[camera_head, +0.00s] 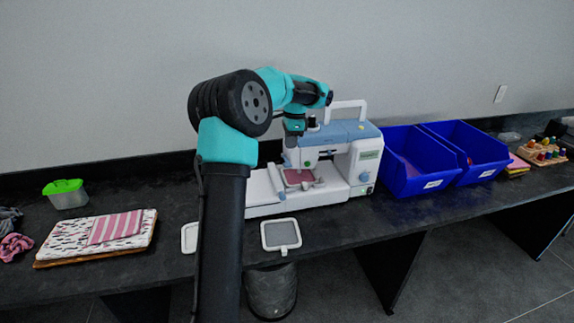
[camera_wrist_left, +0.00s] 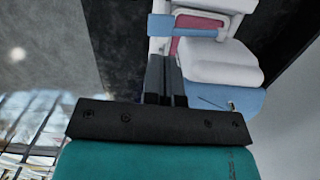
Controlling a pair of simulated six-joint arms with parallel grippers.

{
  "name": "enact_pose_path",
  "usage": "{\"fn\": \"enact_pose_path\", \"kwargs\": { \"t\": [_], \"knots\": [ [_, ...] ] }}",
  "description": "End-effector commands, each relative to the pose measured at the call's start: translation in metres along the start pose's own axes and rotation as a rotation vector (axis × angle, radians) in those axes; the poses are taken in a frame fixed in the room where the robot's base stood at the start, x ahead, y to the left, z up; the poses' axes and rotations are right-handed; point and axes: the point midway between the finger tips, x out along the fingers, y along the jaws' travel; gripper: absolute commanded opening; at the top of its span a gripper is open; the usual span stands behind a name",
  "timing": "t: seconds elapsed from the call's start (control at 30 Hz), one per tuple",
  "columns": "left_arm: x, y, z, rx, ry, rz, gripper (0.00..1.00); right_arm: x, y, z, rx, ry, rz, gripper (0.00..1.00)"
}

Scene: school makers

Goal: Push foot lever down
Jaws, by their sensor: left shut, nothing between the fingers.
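The white and blue sewing machine (camera_head: 365,165) stands on the dark table, with pink fabric (camera_head: 298,177) under its needle area. My left gripper (camera_head: 291,141) is at the machine's left end, close to its head. It is shut and empty. In the left wrist view, the closed fingertips (camera_wrist_left: 165,62) point toward the machine's white body (camera_wrist_left: 222,62), near a light-blue bar (camera_wrist_left: 185,28) and the pink fabric. I cannot tell whether they touch anything. I cannot make out the foot lever for certain; my arm and gripper cover part of that end. My right gripper is not in view.
Two blue bins (camera_head: 418,181) stand right of the machine, with thread spools (camera_head: 541,152) farther right. White hoops (camera_head: 281,235) lie in front. A folded cloth stack (camera_head: 98,236) and a green-lidded box (camera_head: 65,193) are at left. A wall stands behind.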

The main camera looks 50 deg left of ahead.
Motion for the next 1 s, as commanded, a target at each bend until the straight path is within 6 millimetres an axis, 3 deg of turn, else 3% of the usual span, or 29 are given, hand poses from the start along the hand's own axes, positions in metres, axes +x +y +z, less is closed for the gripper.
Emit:
{"fn": "enact_pose_path", "kwargs": {
  "t": [0.5, 1.0],
  "knots": [
    [0.053, 0.000, 0.000, 0.000, -0.001, -0.001, 0.00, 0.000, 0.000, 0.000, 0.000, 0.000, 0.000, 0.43],
    [0.061, 0.000, 0.000, 0.000, 0.000, -0.001, 0.00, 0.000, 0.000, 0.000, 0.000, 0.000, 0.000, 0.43]
  ]
}}
